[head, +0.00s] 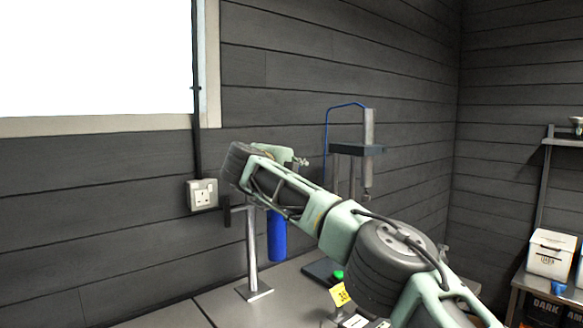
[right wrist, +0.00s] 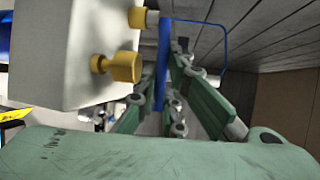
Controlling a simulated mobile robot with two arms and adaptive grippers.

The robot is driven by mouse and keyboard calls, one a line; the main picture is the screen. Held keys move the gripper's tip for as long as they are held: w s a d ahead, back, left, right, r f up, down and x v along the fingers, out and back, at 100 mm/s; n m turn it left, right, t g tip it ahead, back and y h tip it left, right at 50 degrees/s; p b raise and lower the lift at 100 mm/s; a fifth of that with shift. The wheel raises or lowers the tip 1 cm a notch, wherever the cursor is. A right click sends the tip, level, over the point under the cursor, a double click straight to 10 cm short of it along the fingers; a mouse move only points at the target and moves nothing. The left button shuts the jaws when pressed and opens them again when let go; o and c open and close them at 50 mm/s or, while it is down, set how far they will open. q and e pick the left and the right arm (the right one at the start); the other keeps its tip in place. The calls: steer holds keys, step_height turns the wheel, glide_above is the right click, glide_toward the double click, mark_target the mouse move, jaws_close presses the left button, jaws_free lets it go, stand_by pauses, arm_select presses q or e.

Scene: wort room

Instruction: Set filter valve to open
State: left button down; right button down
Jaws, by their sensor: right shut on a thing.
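My right arm crosses the head view from the lower right, and its gripper (head: 298,160) is at the top of the metal post stand, partly hidden by my wrist. In the right wrist view my right gripper (right wrist: 167,65) has its green fingers either side of a narrow blue handle (right wrist: 162,70), apparently the filter valve's lever, and is shut on it. The handle stands roughly upright in that view, beside a pale box-like body (right wrist: 75,55) with brass fittings (right wrist: 123,67). A blue cylinder (head: 277,237) hangs below my forearm in the head view. My left gripper is not in view.
The post stand (head: 252,250) rises from the grey bench (head: 185,315). Behind my arm is a press-like frame (head: 357,149) with a blue tube. A yellow tag (head: 340,295) is near the bench front. A white box (head: 550,255) sits on a shelf at right.

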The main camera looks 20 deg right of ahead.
steer(key=c, duration=1.8)
jaws_free()
steer(key=shift+c, duration=0.2)
steer(key=v, duration=1.2)
steer(key=shift+r, duration=0.15)
